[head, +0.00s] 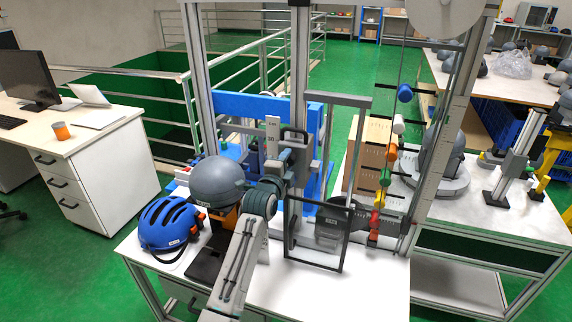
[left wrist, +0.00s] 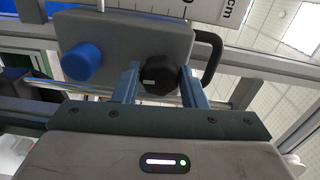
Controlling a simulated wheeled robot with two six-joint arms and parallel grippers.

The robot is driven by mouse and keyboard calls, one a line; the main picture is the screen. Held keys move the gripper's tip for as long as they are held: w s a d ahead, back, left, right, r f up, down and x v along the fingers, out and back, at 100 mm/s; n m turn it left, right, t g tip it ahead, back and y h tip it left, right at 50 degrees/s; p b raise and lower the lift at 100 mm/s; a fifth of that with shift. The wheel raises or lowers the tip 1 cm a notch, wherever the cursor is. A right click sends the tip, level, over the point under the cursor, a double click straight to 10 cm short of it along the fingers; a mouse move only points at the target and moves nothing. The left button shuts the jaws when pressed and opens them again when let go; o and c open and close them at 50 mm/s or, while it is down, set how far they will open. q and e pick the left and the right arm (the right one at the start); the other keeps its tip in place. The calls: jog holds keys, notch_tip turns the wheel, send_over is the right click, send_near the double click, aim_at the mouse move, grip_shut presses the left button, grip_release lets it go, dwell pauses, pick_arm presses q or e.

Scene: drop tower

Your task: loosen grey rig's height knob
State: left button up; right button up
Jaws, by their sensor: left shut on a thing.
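The grey rig's carriage (left wrist: 115,35) fills the upper middle of the left wrist view, below a cm scale (left wrist: 218,10). A black knob (left wrist: 160,74) sits on its face, with a blue knob (left wrist: 82,62) to its left. My left gripper (head: 284,160) reaches the carriage on the grey post (head: 299,60) in the head view. Its two fingers (left wrist: 160,88) are shut on the black knob, one on each side. In the head view my gripper hides the knob. My right gripper is in neither view.
A grey headform (head: 217,182) and a blue helmet (head: 168,222) are on the white bench (head: 285,284) left of my arm. A dark frame (head: 317,232) stands in front of the post. A black handle (left wrist: 208,55) curves beside the carriage, right of my fingers.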

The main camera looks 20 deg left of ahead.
pick_arm(q)
jog(key=shift+r+m, duration=0.1)
jog(key=shift+m, duration=0.4)
jog(key=o, duration=1)
jog(key=s+b, duration=0.3)
jog(key=s, duration=0.7)
jog(key=shift+s+a, duration=0.15)
jog(key=shift+s, duration=0.25)
